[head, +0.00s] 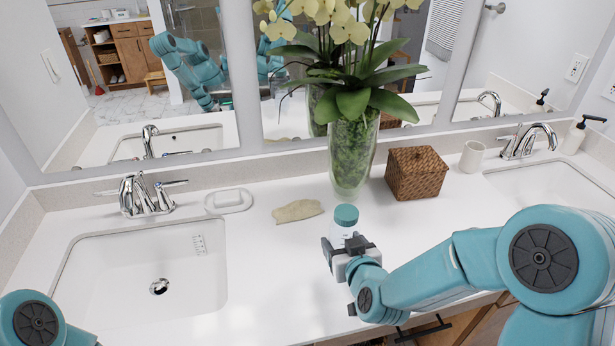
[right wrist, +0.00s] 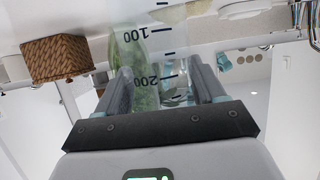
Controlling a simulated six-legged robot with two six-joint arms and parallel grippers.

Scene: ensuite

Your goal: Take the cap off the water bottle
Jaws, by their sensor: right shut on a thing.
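The water bottle (head: 339,235) is clear-white with a teal cap (head: 345,214) on top. It stands upright near the counter's front middle in the head view. My right gripper (head: 347,246) is shut on the bottle's body below the cap. In the right wrist view, which is upside down, the see-through bottle (right wrist: 150,62) with printed marks 100 and 200 lies between the fingers of that gripper (right wrist: 160,88). I cannot tell whether the bottle's base touches the counter. Only a link of my left arm shows at the lower left; its gripper is out of view.
A tall glass vase (head: 352,155) with yellow orchids stands behind the bottle. A wicker box (head: 415,174) is right of it, a beige cloth (head: 298,210) left. A soap dish (head: 229,200) and sink (head: 140,270) lie farther left. The counter (head: 270,290) is clear between sink and bottle.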

